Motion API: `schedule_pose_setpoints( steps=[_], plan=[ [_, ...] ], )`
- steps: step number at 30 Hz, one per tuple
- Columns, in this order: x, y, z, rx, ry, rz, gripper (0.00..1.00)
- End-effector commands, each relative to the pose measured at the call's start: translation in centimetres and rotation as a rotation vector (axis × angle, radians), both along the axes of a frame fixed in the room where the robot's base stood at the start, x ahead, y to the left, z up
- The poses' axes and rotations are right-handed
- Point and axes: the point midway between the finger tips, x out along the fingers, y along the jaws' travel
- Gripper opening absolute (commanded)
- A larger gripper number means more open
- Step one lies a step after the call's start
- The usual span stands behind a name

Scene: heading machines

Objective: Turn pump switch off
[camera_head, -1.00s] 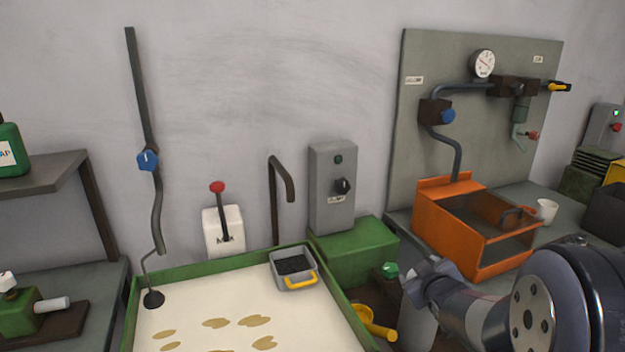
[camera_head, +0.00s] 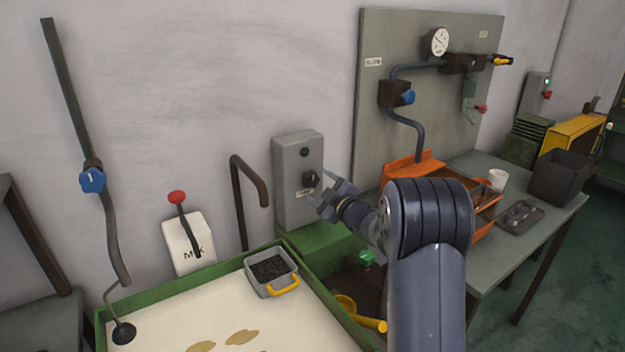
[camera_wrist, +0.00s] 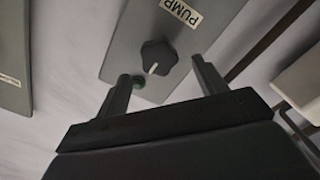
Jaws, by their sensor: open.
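The pump switch is a black rotary knob (camera_head: 309,178) on a grey box (camera_head: 290,160) on the wall, with a dark green indicator above it. In the wrist view the knob (camera_wrist: 158,57) with its pale pointer line shows beside the PUMP label (camera_wrist: 182,13), and the green indicator (camera_wrist: 138,82) is near the left finger. My gripper (camera_head: 328,192) is open just right of and in front of the knob. In the wrist view its two fingers (camera_wrist: 164,80) are spread, with the knob lying beyond the tips and between them; no contact shows.
A tray with pale liquid and a green rim (camera_head: 180,298) stands below, holding a grey basket (camera_head: 272,287). A white MIX lever box (camera_head: 188,244) and a bent pipe (camera_head: 247,180) are left of the switch. An orange bin (camera_head: 408,170) stands right, behind my arm.

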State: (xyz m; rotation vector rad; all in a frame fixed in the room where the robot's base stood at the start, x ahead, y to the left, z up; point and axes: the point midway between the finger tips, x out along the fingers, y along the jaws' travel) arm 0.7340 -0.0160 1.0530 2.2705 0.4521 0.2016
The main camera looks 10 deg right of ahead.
Motion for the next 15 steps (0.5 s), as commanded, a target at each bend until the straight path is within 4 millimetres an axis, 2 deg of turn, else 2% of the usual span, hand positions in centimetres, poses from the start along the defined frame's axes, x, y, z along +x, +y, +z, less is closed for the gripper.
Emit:
schedule_pose_setpoints(
  steps=[6, 15],
  plan=[
    [2.5, 1.1, 0.1, 0.0, 0.002, 0.0, 0.67],
    [3.3, 1.4, 0.0, 0.001, 0.001, -0.001, 0.67]
  ],
)
